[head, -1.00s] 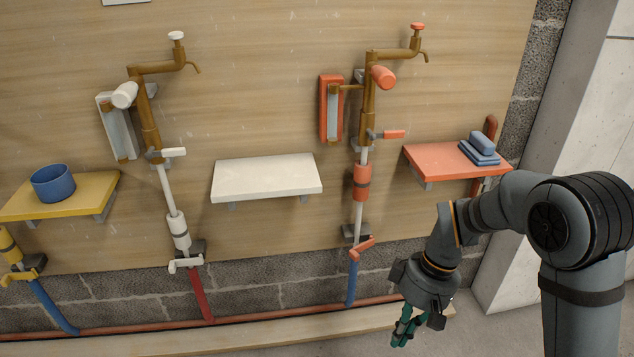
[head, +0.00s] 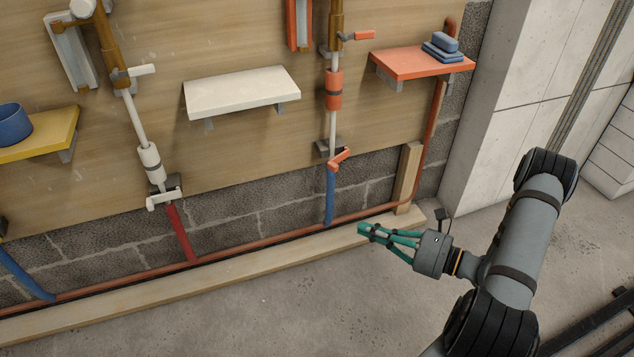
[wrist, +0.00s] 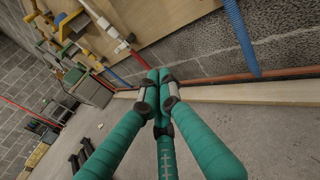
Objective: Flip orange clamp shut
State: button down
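The orange clamp (head: 340,158) is a small orange lever at a grey bracket, at the top of the blue conduit (head: 330,197) in the head view. Its lever sticks out from the wall, tilted up to the right. My gripper (head: 364,230) has green fingers and is below and to the right of the clamp, apart from it, near the wooden floor beam. In the wrist view its fingertips (wrist: 160,82) meet, with nothing seen between them. The wrist view shows a blue conduit (wrist: 240,35) at the upper right, but I cannot see the orange clamp there.
An orange shelf (head: 420,63) holding blue blocks (head: 443,48) is above my gripper. A white shelf (head: 240,92) and a white clamp (head: 163,198) are to the left. A copper pipe (head: 270,225) runs low along the wall.

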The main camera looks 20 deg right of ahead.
jog(key=w+d+r+m+t+h, duration=0.2)
jog(key=w+d+m+t+h, duration=0.15)
jog(key=d, duration=0.25)
jog(key=b, duration=0.5)
send_near(329, 166)
jog(key=x, duration=0.5)
jog(key=shift+s, duration=0.2)
